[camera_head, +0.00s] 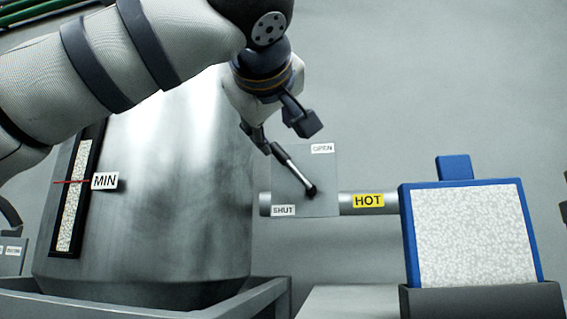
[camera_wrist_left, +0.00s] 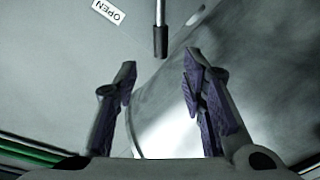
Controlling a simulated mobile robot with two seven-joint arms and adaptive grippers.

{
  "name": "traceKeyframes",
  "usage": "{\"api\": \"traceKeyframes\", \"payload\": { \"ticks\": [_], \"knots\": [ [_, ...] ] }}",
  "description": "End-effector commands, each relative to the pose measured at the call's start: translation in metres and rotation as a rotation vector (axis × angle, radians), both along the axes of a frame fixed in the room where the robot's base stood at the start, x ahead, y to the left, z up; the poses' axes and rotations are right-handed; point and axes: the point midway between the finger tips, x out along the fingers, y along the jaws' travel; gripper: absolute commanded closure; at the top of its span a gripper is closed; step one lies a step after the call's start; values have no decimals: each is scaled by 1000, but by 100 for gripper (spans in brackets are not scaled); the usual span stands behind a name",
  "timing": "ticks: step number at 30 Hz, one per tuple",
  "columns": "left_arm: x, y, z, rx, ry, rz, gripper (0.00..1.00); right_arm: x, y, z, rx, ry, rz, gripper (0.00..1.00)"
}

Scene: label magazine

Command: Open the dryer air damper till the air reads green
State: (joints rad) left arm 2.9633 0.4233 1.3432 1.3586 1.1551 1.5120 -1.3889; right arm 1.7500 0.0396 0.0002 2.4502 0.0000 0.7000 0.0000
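The damper plate (camera_head: 325,165) on the pipe has an OPEN tag (camera_head: 322,148) at upper right and a SHUT tag (camera_head: 283,211) at lower left. Its metal lever (camera_head: 291,167) slants up-left from a dark hub (camera_head: 310,190). My left gripper (camera_head: 285,134) is at the lever's upper end in the head view. In the left wrist view its fingers (camera_wrist_left: 160,95) are spread and empty. The lever's black grip (camera_wrist_left: 160,42) lies just beyond the fingertips, roughly between them, with no visible contact. No green air reading shows. My right gripper is not in view.
A large metal vessel (camera_head: 190,190) stands at left, with a MIN-marked level strip (camera_head: 72,200). A yellow HOT tag (camera_head: 368,200) is on the pipe. A blue-framed hopper (camera_head: 467,235) of pale granules stands at right. The wall above the plate is clear.

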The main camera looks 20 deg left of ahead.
Motion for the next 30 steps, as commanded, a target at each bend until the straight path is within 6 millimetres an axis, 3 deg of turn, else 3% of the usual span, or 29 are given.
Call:
{"api": "traceKeyframes", "payload": {
  "ticks": [9,13,18,24,25,30],
  "knots": [
    [73,30,-2,0,3,5,62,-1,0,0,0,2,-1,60],
    [96,38,-4,-1,4,3,62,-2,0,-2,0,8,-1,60],
    [107,43,-3,1,3,2,62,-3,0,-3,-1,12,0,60],
    [106,43,-2,2,1,1,62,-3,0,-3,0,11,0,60],
    [106,43,-2,2,1,1,65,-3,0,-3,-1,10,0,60],
    [106,43,-2,2,1,1,100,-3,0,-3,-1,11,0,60]
  ]
}}
